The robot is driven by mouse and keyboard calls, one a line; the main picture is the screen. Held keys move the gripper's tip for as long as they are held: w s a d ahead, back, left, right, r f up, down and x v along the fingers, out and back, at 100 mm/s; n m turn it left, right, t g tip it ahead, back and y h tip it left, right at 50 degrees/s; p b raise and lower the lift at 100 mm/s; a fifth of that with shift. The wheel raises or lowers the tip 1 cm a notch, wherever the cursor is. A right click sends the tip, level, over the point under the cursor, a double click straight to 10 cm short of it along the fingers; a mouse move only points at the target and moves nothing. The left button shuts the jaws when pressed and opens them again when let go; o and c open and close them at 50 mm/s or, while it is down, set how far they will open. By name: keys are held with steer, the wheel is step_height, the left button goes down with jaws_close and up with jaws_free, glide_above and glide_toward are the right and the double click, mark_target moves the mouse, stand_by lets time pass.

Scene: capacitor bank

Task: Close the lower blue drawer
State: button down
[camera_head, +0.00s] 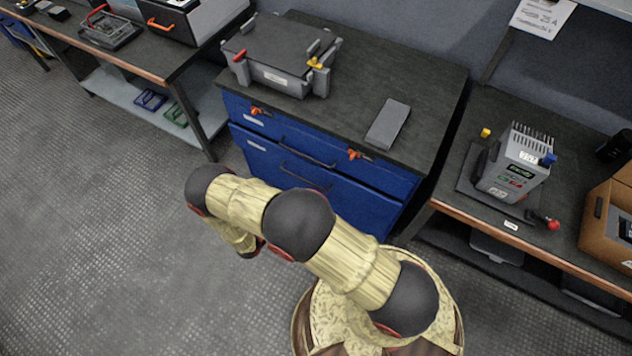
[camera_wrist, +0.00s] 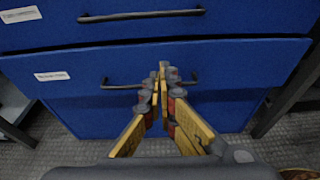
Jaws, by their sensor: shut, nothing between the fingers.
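The lower blue drawer (camera_wrist: 70,92) fills the middle of the wrist view, with a dark bar handle (camera_wrist: 120,86) and a small white label. In the head view the lower drawer (camera_head: 257,163) is partly hidden by my arm. A dark gap runs along its top edge, and it looks slightly out from the cabinet. My gripper (camera_wrist: 163,72) is shut and empty, pointing at the drawer front. Its fingertips overlap the middle of the handle in the wrist view; I cannot tell whether they touch. In the head view my arm hides the fingertips.
The upper drawer (camera_head: 287,128) with orange latches is above. A grey case (camera_head: 272,80) and a flat grey block (camera_head: 388,124) lie on the cabinet top. Benches stand on both sides, the right one bearing a grey device (camera_head: 514,165). The floor at left is clear.

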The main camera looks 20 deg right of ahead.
steer(key=b, duration=0.4)
glide_toward(313, 166)
steer(key=w+d+f, duration=0.2)
steer(key=d+f, duration=0.1)
steer(key=shift+w+d, duration=0.3)
steer(key=shift+w+d+r, duration=0.1)
steer(key=shift+w+d, duration=0.35)
steer(key=shift+d, duration=0.1)
steer(key=shift+w+d+b, duration=0.35)
steer(key=shift+w+d, duration=0.55)
steer(key=shift+d, duration=0.3)
steer(key=shift+a, duration=0.1)
